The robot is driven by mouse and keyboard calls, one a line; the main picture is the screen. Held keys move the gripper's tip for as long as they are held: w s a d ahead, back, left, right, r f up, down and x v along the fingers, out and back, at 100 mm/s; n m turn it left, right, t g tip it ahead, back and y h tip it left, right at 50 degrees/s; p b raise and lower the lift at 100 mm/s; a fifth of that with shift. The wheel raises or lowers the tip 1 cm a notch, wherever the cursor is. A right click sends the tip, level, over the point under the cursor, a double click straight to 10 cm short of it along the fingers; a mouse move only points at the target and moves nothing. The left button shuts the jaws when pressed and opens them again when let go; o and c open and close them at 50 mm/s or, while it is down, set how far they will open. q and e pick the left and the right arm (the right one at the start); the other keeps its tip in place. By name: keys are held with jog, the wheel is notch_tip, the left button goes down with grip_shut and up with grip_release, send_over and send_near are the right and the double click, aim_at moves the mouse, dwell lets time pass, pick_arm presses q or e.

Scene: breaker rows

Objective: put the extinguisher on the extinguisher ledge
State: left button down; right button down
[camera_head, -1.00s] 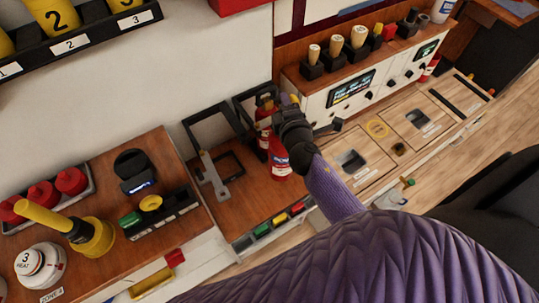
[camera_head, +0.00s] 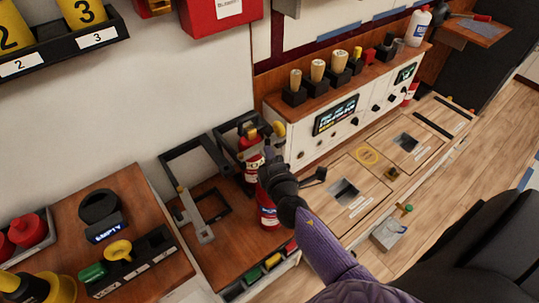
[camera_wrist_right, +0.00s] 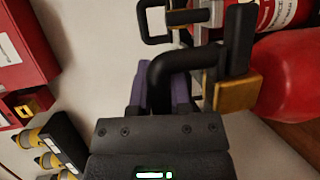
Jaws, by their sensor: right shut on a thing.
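My right gripper (camera_head: 272,168) is shut on the black handle of a red extinguisher (camera_head: 267,213). In the right wrist view, the purple fingers (camera_wrist_right: 162,92) close around that handle, and the red body (camera_wrist_right: 292,85) fills the right side. The held extinguisher hangs roughly upright over the front part of the wooden extinguisher ledge (camera_head: 228,252); I cannot tell whether its base touches. A second red extinguisher (camera_head: 251,146) stands just behind it, by a black frame; it also shows in the wrist view (camera_wrist_right: 283,12). My left gripper is not in view.
An empty black frame (camera_head: 172,160) and a grey lever (camera_head: 194,215) stand on the ledge's left. A white panel with knobs (camera_head: 300,142) rises to the right. Coloured blocks (camera_head: 272,261) line the ledge's front. A red box (camera_head: 222,14) hangs on the wall.

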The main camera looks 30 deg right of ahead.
jog(key=shift+w, duration=0.1)
jog(key=c, duration=0.6)
grip_release()
